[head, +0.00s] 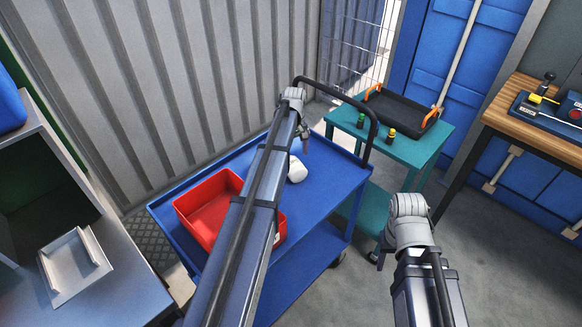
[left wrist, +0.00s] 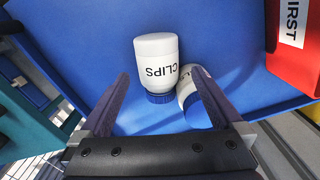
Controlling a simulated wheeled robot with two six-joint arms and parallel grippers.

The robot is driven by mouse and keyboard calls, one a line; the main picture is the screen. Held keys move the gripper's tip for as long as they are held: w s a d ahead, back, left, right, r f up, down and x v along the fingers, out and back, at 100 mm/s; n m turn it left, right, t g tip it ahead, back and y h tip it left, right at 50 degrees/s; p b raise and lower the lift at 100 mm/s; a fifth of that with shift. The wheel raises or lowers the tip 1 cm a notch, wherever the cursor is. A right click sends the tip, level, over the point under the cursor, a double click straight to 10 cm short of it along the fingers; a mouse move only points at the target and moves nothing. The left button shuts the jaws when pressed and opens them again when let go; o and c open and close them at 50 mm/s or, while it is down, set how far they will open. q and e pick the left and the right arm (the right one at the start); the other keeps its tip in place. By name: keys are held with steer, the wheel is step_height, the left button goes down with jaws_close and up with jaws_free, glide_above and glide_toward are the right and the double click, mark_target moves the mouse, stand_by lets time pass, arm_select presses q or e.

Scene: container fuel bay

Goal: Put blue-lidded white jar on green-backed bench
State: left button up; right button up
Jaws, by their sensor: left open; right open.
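A white jar marked CLIPS (left wrist: 156,55) with a blue lid (left wrist: 161,97) is on the blue trolley top, its lid toward my left gripper. A second white jar (left wrist: 187,82) with a blue lid is close beside it, partly hidden by a finger. In the head view white jar body (head: 297,169) shows beside my left arm; I cannot tell which jar it is. My left gripper (head: 304,143) is open over the trolley, its fingers (left wrist: 157,82) spread around the CLIPS jar's lid end. A grey bench (head: 125,285) with dark green behind it stands at left.
A red bin (head: 207,203) sits on the blue trolley (head: 325,190), which has a dark handle. A teal table (head: 405,150) holds a black tray (head: 400,110) and small bottles. A wooden-topped bench (head: 525,110) is at right. A pale holder (head: 73,265) lies on the grey bench.

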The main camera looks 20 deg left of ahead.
mark_target(298, 165)
arm_select(q)
steer(key=shift+w+f+b, duration=0.15)
steer(key=shift+f+b, duration=1.7)
steer(key=shift+f, duration=0.1)
steer(key=shift+w+f+b, duration=0.15)
steer(key=shift+f+b, duration=1.65)
steer(key=shift+f, duration=0.15)
steer(key=shift+r, duration=0.1)
steer(key=shift+c, duration=0.2)
steer(key=c, duration=1.5)
steer(key=shift+s+d+r+p, duration=0.2)
steer(key=shift+d+r+p, duration=0.2)
steer(key=shift+r+p, duration=0.25)
steer(key=shift+s+d+r+p, duration=0.15)
steer(key=shift+d+r+p, duration=0.25)
steer(key=shift+r+p, duration=0.15)
steer(key=s+d+r+p, duration=0.1)
steer(key=d+r+p, duration=0.1)
steer(key=d, duration=0.2)
steer(key=s+d+r+p, duration=0.1)
steer(key=d+r+p, duration=0.2)
steer(key=s+d+r+p, duration=0.2)
steer(key=d+r+p, duration=0.1)
steer(key=d, duration=0.1)
steer(key=shift+d, duration=0.3)
steer(key=shift+f, duration=0.1)
